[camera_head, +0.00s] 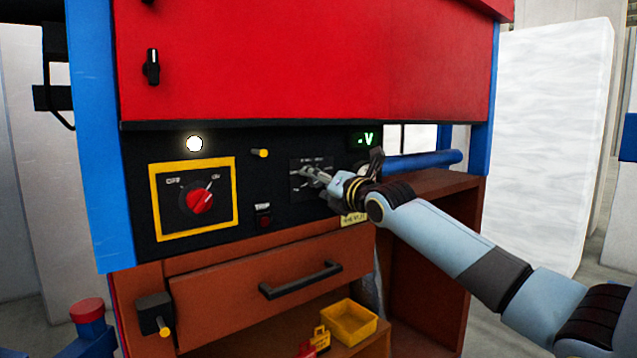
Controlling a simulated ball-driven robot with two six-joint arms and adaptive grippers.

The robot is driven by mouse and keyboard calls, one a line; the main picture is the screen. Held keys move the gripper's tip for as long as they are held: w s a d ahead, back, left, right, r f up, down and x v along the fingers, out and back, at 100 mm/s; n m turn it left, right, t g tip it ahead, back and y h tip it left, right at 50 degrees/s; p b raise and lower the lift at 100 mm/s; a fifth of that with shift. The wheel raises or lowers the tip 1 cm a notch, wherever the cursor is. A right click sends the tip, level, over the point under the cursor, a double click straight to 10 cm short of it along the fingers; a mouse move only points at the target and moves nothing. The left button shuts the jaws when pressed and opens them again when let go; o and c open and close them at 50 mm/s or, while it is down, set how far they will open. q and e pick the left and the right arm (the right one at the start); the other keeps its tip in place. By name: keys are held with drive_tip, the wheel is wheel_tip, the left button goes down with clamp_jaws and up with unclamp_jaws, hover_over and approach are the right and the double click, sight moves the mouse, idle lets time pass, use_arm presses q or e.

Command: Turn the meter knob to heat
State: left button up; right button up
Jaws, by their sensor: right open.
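The meter panel (298,192) is a small dark plate with pale markings on the black control strip. My right gripper (308,175) is at this plate, its fingers in front of it and pointing left. It is open. The meter knob is hidden or too small to make out behind the fingers, so I cannot tell its setting or whether the fingers touch it. A green digital display (366,139) above right of the plate shows a "V". My left gripper is not in view.
A red rotary switch (199,201) in a yellow frame sits left on the strip, pointing towards ON. A white lamp (195,144) is lit above it. A brown drawer (225,300) with a black handle (300,280) is below. A yellow bin (349,322) stands lower down.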

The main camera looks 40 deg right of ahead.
drive_tip(key=shift+s+r, duration=0.1)
drive_tip(key=shift+s, duration=0.05)
drive_tip(key=shift+c, duration=1.7)
drive_tip(key=c, duration=0.8)
